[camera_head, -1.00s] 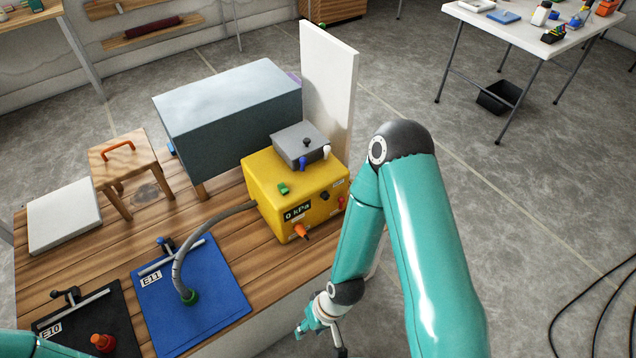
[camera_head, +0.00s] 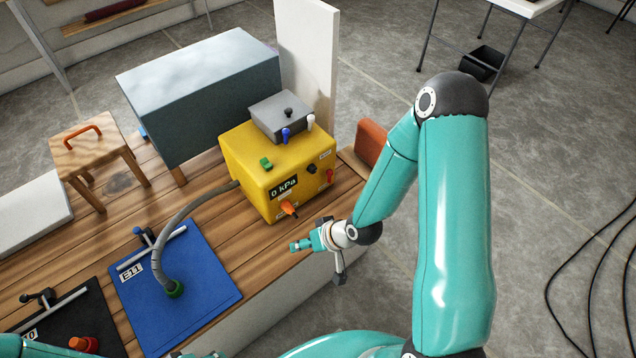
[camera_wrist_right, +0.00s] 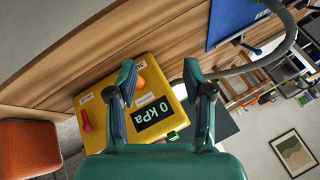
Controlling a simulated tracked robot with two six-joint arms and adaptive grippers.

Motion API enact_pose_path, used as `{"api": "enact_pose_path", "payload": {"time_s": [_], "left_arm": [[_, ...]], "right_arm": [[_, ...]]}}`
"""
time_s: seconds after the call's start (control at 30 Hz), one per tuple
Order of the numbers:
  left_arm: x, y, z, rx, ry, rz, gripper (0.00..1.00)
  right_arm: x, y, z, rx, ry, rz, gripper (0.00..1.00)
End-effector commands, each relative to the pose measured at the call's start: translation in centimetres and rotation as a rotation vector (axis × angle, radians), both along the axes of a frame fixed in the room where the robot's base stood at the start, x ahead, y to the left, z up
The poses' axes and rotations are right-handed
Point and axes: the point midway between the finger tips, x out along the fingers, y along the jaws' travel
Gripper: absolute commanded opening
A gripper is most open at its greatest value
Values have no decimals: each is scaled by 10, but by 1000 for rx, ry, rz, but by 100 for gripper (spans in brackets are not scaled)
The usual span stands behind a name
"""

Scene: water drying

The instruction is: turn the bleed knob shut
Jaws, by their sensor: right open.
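The yellow pump box (camera_head: 245,170) stands on the wooden bench, its display reading 0 kPa. Its front carries an orange knob (camera_head: 288,208), a black knob (camera_head: 312,169) and a red knob (camera_head: 329,176). The labels are too small to read surely. My right gripper (camera_head: 298,246) is just in front of and below the orange knob, apart from the box. In the right wrist view, my right gripper (camera_wrist_right: 160,74) is open and empty, facing the yellow front. The orange knob (camera_wrist_right: 140,86) shows beside one finger, and the red knob (camera_wrist_right: 87,121) lies left. My left gripper is not seen.
A grey hose (camera_head: 168,245) runs from the box to the blue mat (camera_head: 205,275). A grey lidded box (camera_head: 280,115) sits on top. A white panel (camera_head: 308,60) stands behind, and an orange-brown block (camera_head: 371,142) is to the right.

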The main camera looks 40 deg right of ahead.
Motion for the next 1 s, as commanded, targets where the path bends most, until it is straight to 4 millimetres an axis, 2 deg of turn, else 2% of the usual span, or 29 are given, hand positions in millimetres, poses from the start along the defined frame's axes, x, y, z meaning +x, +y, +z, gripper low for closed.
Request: {"api": "enact_pose_path", "payload": {"time_s": [0.03,0.1,0.2,0.3,0.4,0.53,0.67,0.87,1.0], "left_arm": [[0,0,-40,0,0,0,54],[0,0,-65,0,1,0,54],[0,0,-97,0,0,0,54],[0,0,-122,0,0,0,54],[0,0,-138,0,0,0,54],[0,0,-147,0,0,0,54],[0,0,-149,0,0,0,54],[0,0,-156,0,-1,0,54],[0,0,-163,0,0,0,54]], "right_arm": [[19,-34,-15,-17,-108,-44,51],[35,-73,-6,-40,-247,-76,51],[44,-121,11,-81,-421,-92,51],[39,-155,29,-125,-546,-84,51],[30,-174,42,-160,-625,-62,51],[22,-184,53,-184,-671,-38,51],[27,-184,55,-186,-684,-27,51],[53,-178,43,-184,-682,-23,51],[80,-173,31,-183,-682,-24,51]]}}
